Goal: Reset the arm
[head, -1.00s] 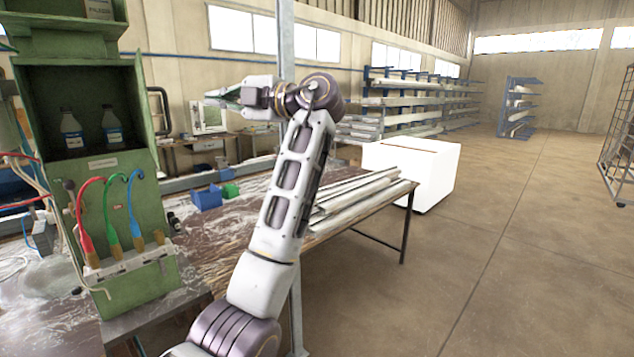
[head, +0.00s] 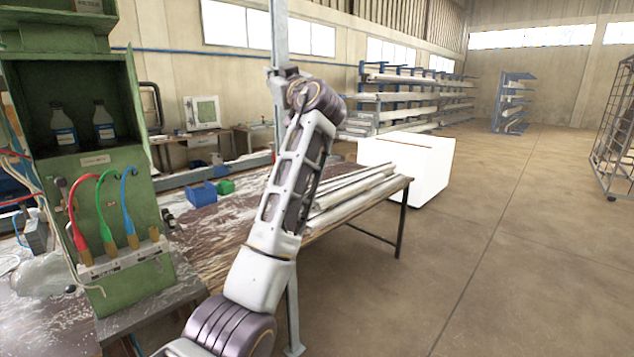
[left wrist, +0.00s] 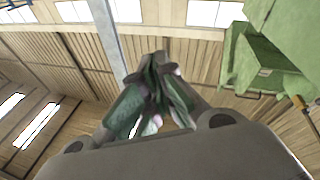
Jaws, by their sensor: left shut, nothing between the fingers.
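My left arm rises in front of the bench in the head view, with its forearm raised. My left gripper (head: 274,76) is at the top of the arm, small and foreshortened there, in front of a grey post. In the left wrist view the left gripper (left wrist: 156,62) points up toward the roof and windows. Its fingertips meet, and nothing is held between them. The gripper is clear of the bench and touches nothing that I can see. My right gripper is in neither view.
A green cabinet (head: 130,180) with bottles and coloured hoses stands at left. A grey post (head: 279,40) rises near the gripper. The floor (head: 520,250) at right is open.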

